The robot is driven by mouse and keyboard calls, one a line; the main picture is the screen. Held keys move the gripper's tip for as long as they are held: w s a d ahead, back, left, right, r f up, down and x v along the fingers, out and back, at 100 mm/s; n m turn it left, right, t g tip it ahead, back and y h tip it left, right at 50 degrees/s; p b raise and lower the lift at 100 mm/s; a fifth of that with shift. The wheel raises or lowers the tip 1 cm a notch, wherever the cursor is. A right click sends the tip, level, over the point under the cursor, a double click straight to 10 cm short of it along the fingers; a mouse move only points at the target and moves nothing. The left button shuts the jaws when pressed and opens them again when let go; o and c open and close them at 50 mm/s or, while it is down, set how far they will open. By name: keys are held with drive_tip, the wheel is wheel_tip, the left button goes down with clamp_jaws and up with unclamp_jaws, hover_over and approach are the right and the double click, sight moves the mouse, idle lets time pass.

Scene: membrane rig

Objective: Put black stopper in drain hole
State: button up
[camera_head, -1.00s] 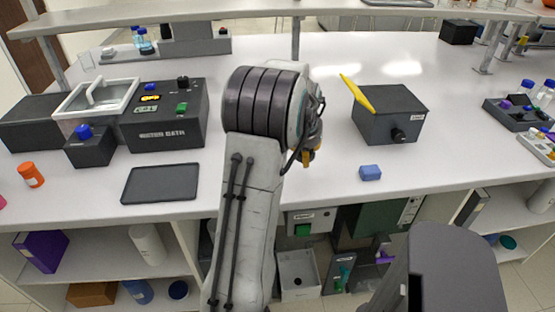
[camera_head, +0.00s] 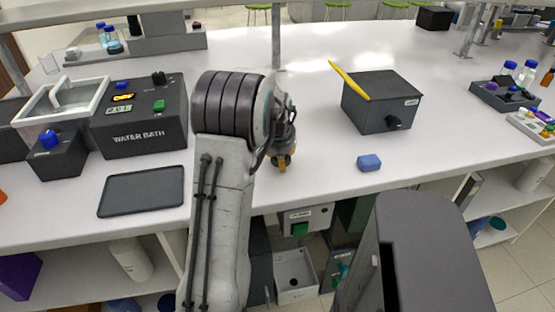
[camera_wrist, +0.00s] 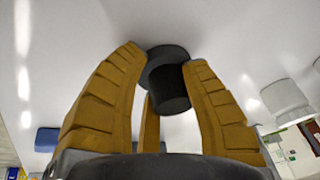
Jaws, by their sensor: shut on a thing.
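My gripper (camera_head: 283,163) hangs over the white bench, near its front edge, in the head view. In the wrist view its yellow fingers (camera_wrist: 163,75) are closed around a black stopper (camera_wrist: 172,88), which has a wide dark disc and a narrower cylinder. The stopper cannot be made out in the head view. Below the bench, a light grey open basin (camera_head: 283,261) has a dark round spot (camera_head: 295,282) in its floor that looks like the drain hole. The gripper is above and behind this basin, apart from it.
A dark box (camera_head: 365,118) with a yellow lever stands right of my gripper, with a blue block (camera_head: 369,162) in front. The water bath (camera_head: 140,130) and a dark flat pad (camera_head: 142,194) are at left. The bench front edge lies between gripper and basin.

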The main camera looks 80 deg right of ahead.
drive_tip(key=shift+s, duration=0.1)
drive_tip(key=shift+f, duration=0.1)
drive_tip(key=o, duration=0.8)
drive_tip(key=shift+o, duration=0.2)
